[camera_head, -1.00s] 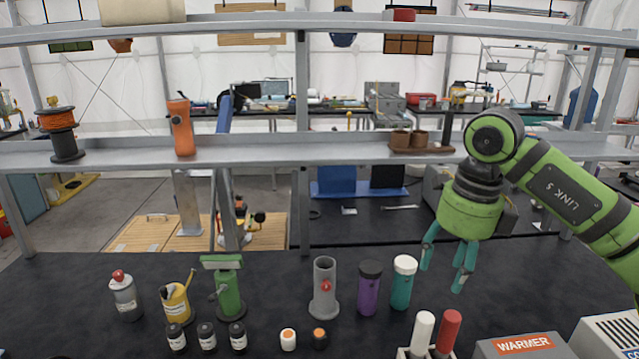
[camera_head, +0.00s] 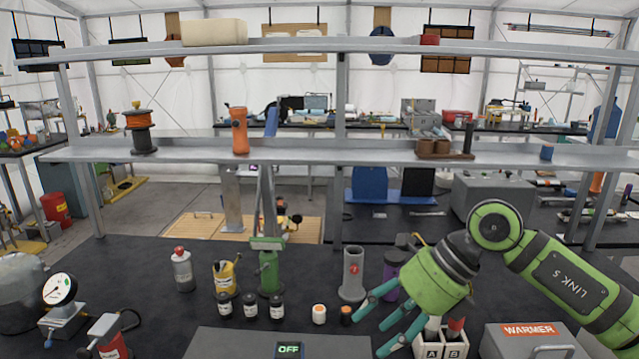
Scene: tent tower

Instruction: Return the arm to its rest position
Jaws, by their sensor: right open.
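My right gripper (camera_head: 375,325) comes in from the right on a green arm (camera_head: 565,275). Its teal fingers are spread apart and empty, pointing down and left above the front of the black bench. The gripper covers part of a purple cylinder (camera_head: 391,282) and hides what stands behind it. A grey cylinder with a red mark (camera_head: 352,278) stands upright just left of the gripper, apart from it. My left gripper is not in the view.
A two-part holder marked A and B (camera_head: 441,345) and a grey warmer box (camera_head: 525,343) stand near the gripper. Small orange-topped (camera_head: 319,313) and dark-capped jars (camera_head: 250,305) stand left. A grey device reading OFF (camera_head: 235,340) is in front. A metal shelf (camera_head: 330,152) crosses behind.

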